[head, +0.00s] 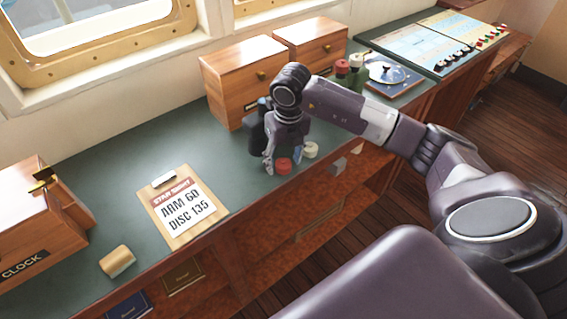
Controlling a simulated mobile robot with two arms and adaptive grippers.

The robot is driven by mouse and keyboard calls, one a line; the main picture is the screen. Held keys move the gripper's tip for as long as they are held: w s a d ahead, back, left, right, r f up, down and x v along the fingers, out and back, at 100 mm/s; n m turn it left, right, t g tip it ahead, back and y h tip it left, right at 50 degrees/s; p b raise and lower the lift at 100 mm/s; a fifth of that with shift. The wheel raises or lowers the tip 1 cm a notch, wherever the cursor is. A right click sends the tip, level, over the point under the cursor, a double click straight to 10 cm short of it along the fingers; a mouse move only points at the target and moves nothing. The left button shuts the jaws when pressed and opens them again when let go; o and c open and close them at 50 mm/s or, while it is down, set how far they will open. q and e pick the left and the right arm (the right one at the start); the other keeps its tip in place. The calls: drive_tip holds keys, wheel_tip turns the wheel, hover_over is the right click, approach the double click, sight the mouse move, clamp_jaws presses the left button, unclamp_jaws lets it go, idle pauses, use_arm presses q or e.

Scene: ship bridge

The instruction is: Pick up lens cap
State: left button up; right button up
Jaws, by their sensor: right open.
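My right gripper (272,158) points down over the green desk top near its front edge, with its fingers apart and nothing seen between them. A small round red cap-like piece (284,166) lies right beside its fingertips. A cream cap-like piece (310,150) lies a little farther right. I cannot tell which of these, if either, is the lens cap. The gripper and wrist hide part of the desk behind them. My left gripper is not in view.
Wooden boxes (236,77) stand behind the gripper. A clipboard (183,207) and a tan roll (117,262) lie to the left. Red- and cream-topped bottles (356,78) stand behind my right forearm. The desk between clipboard and gripper is clear.

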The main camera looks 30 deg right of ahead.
drive_tip(key=c, duration=0.7)
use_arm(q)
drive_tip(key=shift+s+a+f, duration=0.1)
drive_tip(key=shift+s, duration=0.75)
use_arm(e)
drive_tip(key=shift+c, duration=0.7)
drive_tip(key=shift+r, duration=0.1)
